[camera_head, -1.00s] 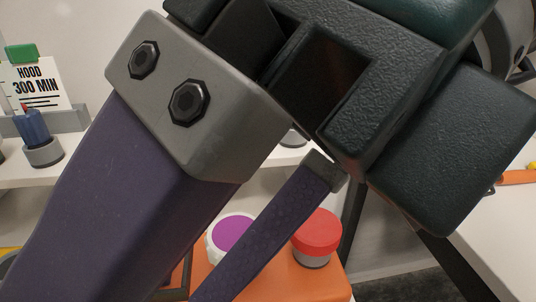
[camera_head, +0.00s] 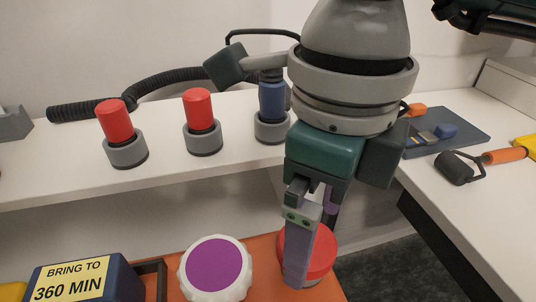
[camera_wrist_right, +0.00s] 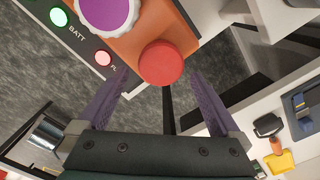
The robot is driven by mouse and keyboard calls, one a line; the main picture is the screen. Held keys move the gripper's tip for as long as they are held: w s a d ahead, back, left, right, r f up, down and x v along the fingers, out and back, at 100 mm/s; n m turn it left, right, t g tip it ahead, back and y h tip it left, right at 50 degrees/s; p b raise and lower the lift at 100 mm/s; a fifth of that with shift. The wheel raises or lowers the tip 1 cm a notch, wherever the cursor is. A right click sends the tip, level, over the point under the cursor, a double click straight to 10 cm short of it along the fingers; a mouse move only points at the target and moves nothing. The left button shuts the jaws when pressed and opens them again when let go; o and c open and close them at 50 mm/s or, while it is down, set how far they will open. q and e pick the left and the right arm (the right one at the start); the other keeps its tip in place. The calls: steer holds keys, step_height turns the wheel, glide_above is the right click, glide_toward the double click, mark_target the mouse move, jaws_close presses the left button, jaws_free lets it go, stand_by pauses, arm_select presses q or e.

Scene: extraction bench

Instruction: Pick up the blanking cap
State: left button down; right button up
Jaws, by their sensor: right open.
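No part is labelled as the blanking cap, and I cannot tell for certain which one it is. Two red cylinders, a left one (camera_head: 114,120) and a right one (camera_head: 199,109), stand upright in grey collars on the white shelf. A blue cylinder (camera_head: 272,97) stands in a similar collar, partly behind my right arm. My right gripper (camera_head: 311,240) points down, open and empty, over a round red knob (camera_head: 321,262) on an orange box. In the right wrist view the red knob (camera_wrist_right: 161,63) shows between and beyond the parted purple fingers. My left gripper is not in view.
A purple-topped white dial (camera_head: 216,267) sits on the orange box (camera_head: 258,252). A dark block reading "BRING TO 360 MIN" (camera_head: 85,283) is at lower left. A black hose (camera_head: 150,88) lies behind the cylinders.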

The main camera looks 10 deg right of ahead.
steer(key=shift+f, duration=1.3)
steer(key=shift+r, duration=0.1)
steer(key=c, duration=1.5)
